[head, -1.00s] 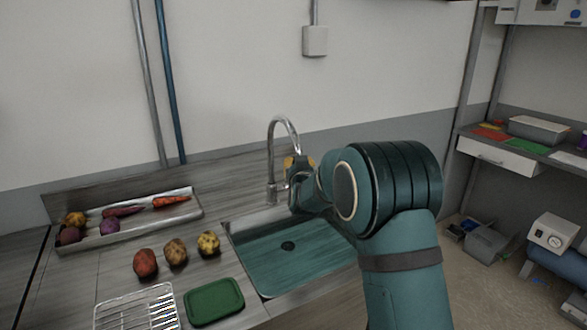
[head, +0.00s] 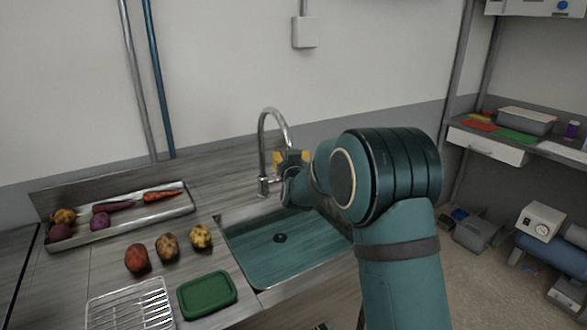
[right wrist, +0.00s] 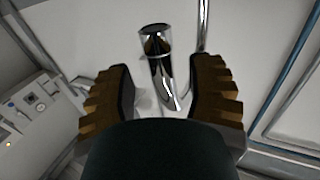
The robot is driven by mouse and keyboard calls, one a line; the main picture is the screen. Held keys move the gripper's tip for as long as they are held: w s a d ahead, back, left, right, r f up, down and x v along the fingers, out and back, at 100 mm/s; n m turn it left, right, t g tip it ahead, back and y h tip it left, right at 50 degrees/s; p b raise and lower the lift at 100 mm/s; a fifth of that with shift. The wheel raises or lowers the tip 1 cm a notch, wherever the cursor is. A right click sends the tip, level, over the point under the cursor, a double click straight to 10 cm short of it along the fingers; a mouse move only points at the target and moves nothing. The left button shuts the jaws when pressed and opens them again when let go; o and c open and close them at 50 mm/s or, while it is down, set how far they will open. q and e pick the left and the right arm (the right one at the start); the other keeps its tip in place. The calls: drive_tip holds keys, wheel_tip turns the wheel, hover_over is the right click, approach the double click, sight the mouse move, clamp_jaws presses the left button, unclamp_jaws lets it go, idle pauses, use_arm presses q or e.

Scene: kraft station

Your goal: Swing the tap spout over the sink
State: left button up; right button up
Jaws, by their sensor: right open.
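The chrome gooseneck tap (head: 263,150) stands behind the sink (head: 330,262), with its spout arching to the right and its end hanging near the sink's back edge. My right gripper (head: 291,157) is at the spout's down-turned end and hides its tip in the head view. In the right wrist view my right gripper (right wrist: 160,85) is open, with the spout (right wrist: 158,62) between its two ridged fingers and visible gaps on both sides. The sink basin is empty with a dark drain. My left gripper is not in view.
A tray (head: 120,226) of vegetables, several loose potatoes (head: 167,247), a green lid or box (head: 207,295) and a wire rack (head: 130,308) lie left of the sink. The wall is behind the tap. A shelf unit with a drawer (head: 486,147) stands at the right.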

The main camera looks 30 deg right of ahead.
drive_tip(key=v, duration=1)
drive_tip(key=shift+s+a, duration=0.15)
drive_tip(key=shift+s, duration=0.2)
